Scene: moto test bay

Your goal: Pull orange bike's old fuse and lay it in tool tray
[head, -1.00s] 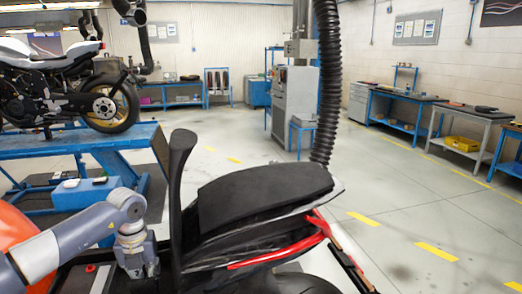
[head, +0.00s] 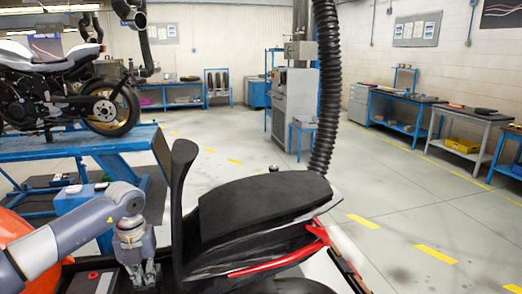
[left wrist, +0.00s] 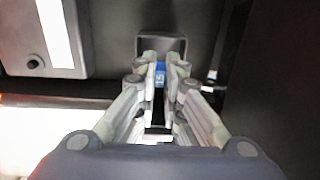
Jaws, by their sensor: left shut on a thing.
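The orange bike (head: 260,205) stands close in front, with its black seat unit and red trim. Its orange bodywork (head: 14,222) shows at the left edge. My left gripper (head: 143,281) is low beside the bike's upright black part, over a dark area with a red-topped block (head: 93,275). In the left wrist view, my left gripper (left wrist: 160,72) is shut on a small blue fuse (left wrist: 160,69) with pale marking that looks like 15. A dark socket-like frame (left wrist: 162,44) is just beyond the fuse. I cannot tell whether the fuse touches it. I cannot pick out the tool tray.
A blue lift (head: 85,142) with another motorcycle (head: 65,88) is at the back left. A blue box (head: 78,198) stands behind my left arm. A black hose (head: 327,90) hangs behind the seat. Benches (head: 405,98) line the right wall. Open floor lies to the right.

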